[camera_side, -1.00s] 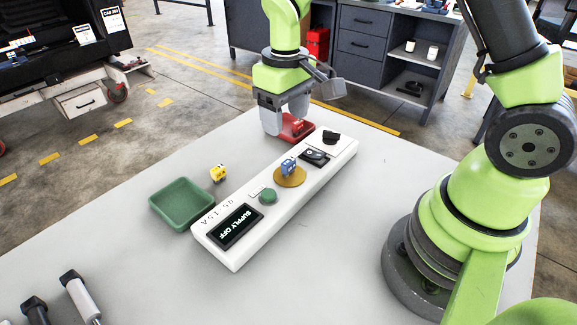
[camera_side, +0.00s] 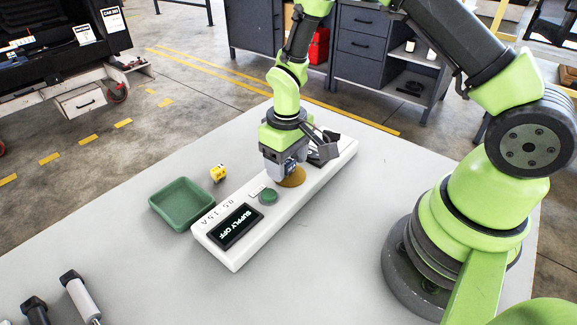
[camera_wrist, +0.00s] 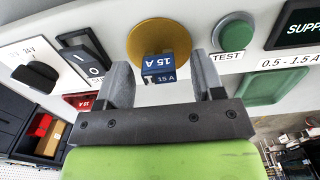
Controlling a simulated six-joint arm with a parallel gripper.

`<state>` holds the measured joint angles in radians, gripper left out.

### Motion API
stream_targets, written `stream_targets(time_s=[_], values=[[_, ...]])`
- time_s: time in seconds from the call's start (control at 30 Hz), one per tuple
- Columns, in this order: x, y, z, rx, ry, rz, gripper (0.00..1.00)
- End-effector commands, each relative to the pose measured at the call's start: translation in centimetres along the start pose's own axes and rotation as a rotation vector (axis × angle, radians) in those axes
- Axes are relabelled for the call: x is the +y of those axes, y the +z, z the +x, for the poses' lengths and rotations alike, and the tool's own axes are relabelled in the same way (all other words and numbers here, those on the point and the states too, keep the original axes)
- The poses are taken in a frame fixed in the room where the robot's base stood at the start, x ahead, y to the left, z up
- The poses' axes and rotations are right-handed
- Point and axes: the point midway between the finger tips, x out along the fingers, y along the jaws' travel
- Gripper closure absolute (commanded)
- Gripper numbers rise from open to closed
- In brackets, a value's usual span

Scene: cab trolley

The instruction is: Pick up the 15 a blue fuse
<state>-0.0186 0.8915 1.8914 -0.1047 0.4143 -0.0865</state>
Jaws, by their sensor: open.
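The blue 15 A fuse (camera_wrist: 158,68) stands at the gold round pad (camera_wrist: 150,36) on the white test unit, seen in the wrist view. My gripper (camera_wrist: 162,75) is open, with one finger on each side of the fuse and a gap on both sides. In the side view my gripper (camera_side: 282,172) is low over the gold pad (camera_side: 293,177) and mostly hides the fuse. Whether the fuse is seated in the pad or resting on it, I cannot tell.
The white test unit (camera_side: 300,205) carries a green TEST button (camera_side: 268,196) and a display (camera_side: 235,226) reading SUPPLY OFF. A yellow fuse (camera_side: 218,173) and an empty green tray (camera_side: 182,205) are to its left. A red fuse (camera_wrist: 82,102) shows beyond my gripper.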

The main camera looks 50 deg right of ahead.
Motion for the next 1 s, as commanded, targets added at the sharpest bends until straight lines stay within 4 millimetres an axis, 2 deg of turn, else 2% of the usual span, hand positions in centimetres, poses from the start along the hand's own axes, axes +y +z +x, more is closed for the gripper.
stream_targets(time_s=[0.07,0.2,0.3,0.37,0.57,0.67,1.0], values=[[0.0,0.0,0.0,0.000,0.000,0.000,0.41],[0.0,0.0,0.0,0.000,0.000,0.000,0.73],[0.0,0.0,0.0,0.000,0.000,0.000,0.91],[0.0,0.0,-0.1,0.000,0.000,0.000,0.95],[0.0,0.0,-0.2,0.000,0.000,0.000,0.95],[0.0,-0.1,-1.0,0.003,0.000,-0.001,0.95],[0.0,-0.1,-7.6,0.007,0.000,0.000,0.95]])
